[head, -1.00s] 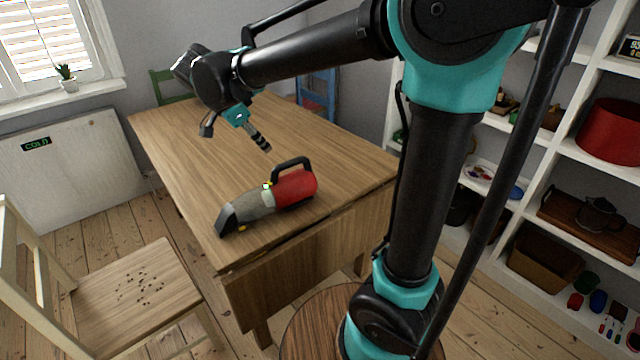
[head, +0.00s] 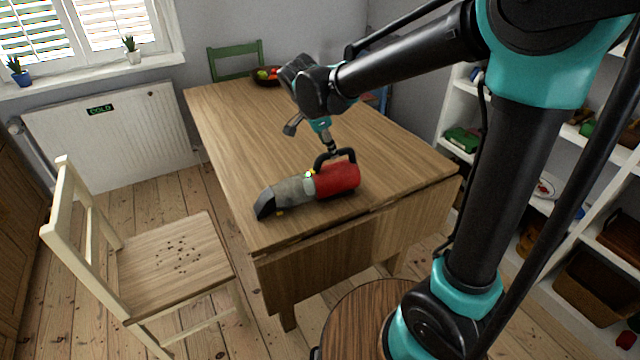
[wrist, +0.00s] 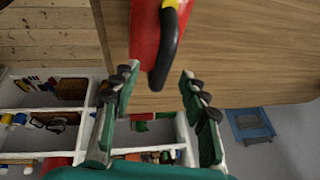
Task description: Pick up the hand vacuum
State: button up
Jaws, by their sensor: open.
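The hand vacuum (head: 338,180) lies on the wooden table (head: 240,130) near its front edge. It has a red body, a grey front with a dark nozzle pointing left, and a black loop handle on top. In the wrist view, the red body and black handle (wrist: 168,50) show at top centre. My gripper (head: 331,150) is just above and behind the handle in the head view. In the wrist view, my gripper (wrist: 158,82) has its two fingers spread apart, with the handle's end between the fingertips. I cannot tell whether either finger touches it.
A wooden chair (head: 170,262) with dark specks on its seat stands left of the table. A bowl of fruit (head: 268,78) and a green chair (head: 232,62) are at the far end. White shelves (head: 600,210) stand to the right. The tabletop around the vacuum is clear.

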aim_at(328, 153)
jog(key=x, duration=0.2)
jog(key=a+x, duration=0.1)
jog(key=x, duration=0.1)
jog(key=shift+w+d+f, duration=0.1)
jog(key=shift+w+f, duration=0.05)
jog(key=shift+f, duration=0.2)
jog(key=shift+w+d+f, duration=0.15)
jog(key=shift+f, duration=0.35)
grip_shut()
